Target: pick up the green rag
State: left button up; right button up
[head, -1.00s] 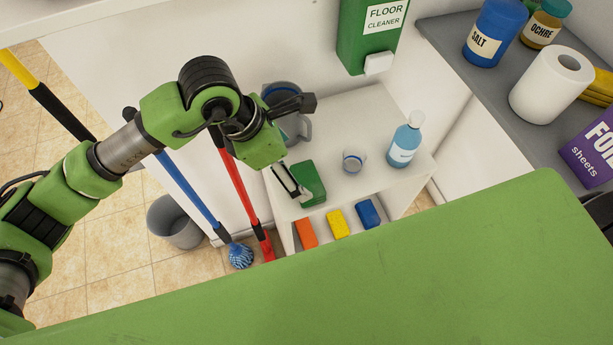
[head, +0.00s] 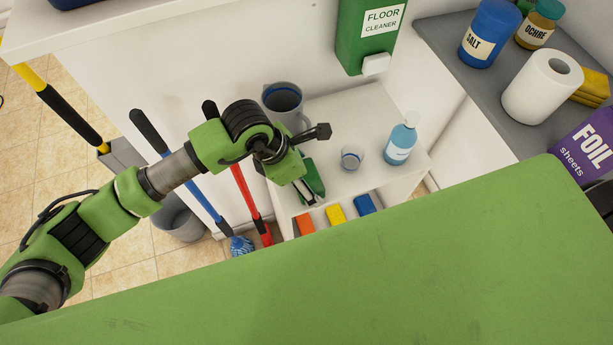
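The green rag (head: 314,178) is a dark green block-like shape on top of the low white shelf unit (head: 355,128), near its left front edge. My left gripper (head: 303,192) reaches over the shelf from the left and points down at the rag's left side. Its dark fingers overlap the rag in the picture and hide part of it. I cannot tell whether they touch it or how far apart they are. My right gripper is not in view.
A grey jug (head: 283,103), a small cup (head: 351,158) and a blue bottle (head: 401,142) stand on the shelf. Orange (head: 305,224), yellow (head: 336,214) and blue (head: 365,204) blocks sit below. Blue (head: 185,178) and red (head: 247,195) handles stand left.

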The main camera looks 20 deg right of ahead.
aim_at(312, 174)
pick_arm(q)
jog(key=c, duration=0.6)
jog(key=shift+r, duration=0.5)
notch_tip(312, 174, up, 2)
jog(key=shift+r+b, duration=0.2)
jog(key=shift+b, duration=0.3)
jog(key=s+a+r+b, duration=0.1)
jog(key=a+r, duration=0.2)
jog(key=a, duration=0.1)
jog(key=s+a+r+b, duration=0.2)
jog(key=a+r, duration=0.1)
jog(key=a, duration=0.1)
jog(key=s+a+r+b, duration=0.2)
jog(key=a+r, duration=0.1)
jog(key=a, duration=0.2)
jog(key=shift+s+r, duration=0.25)
jog(key=shift+r, duration=0.1)
jog(key=shift+o, duration=0.4)
